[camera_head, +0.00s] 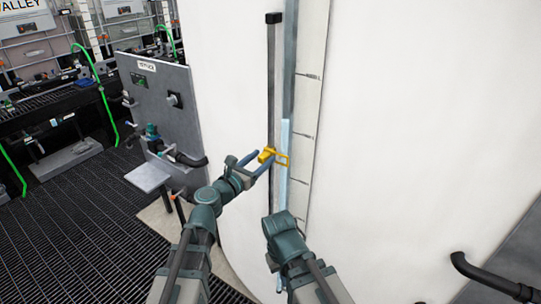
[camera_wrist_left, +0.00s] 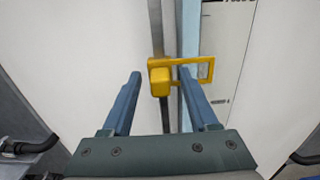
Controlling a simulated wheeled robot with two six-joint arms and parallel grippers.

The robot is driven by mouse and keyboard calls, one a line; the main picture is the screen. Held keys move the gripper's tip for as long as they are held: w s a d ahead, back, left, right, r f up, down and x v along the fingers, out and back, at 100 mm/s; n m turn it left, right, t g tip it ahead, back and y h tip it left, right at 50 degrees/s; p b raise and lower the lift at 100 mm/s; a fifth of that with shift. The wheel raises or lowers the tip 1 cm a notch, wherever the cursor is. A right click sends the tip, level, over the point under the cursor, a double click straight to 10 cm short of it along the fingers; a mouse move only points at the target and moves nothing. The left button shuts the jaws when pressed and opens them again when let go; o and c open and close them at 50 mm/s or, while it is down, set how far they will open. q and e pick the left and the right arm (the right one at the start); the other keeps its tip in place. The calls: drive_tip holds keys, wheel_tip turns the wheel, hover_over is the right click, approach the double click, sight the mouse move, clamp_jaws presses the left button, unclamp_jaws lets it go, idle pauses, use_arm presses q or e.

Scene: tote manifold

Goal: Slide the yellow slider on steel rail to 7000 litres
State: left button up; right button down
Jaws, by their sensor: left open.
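The yellow slider (camera_head: 267,155) sits on the dark vertical steel rail (camera_head: 271,80) on the white tank. Its rectangular pointer frame reaches right across the pale blue sight tube (camera_head: 284,150) towards the scale strip (camera_head: 308,100). The scale's markings are too small to read. My left gripper (camera_head: 262,162) is open at the slider. In the left wrist view the slider's block (camera_wrist_left: 160,80) shows ahead, between the two blue fingers (camera_wrist_left: 163,84), nearer the right one. I cannot tell whether either finger touches it. My right arm is at the lower middle; its gripper fingers do not show.
A grey panel (camera_head: 160,110) with a knob, a small shelf (camera_head: 148,176) and pipework stand left of the tank. A black pipe (camera_head: 490,280) juts in at the lower right. The rail is clear above the slider.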

use_arm(q)
drive_tip(key=shift+w+d, duration=0.4)
drive_tip(key=shift+w, duration=0.2)
drive_tip(key=shift+c, duration=0.3)
clamp_jaws()
idle(0.7)
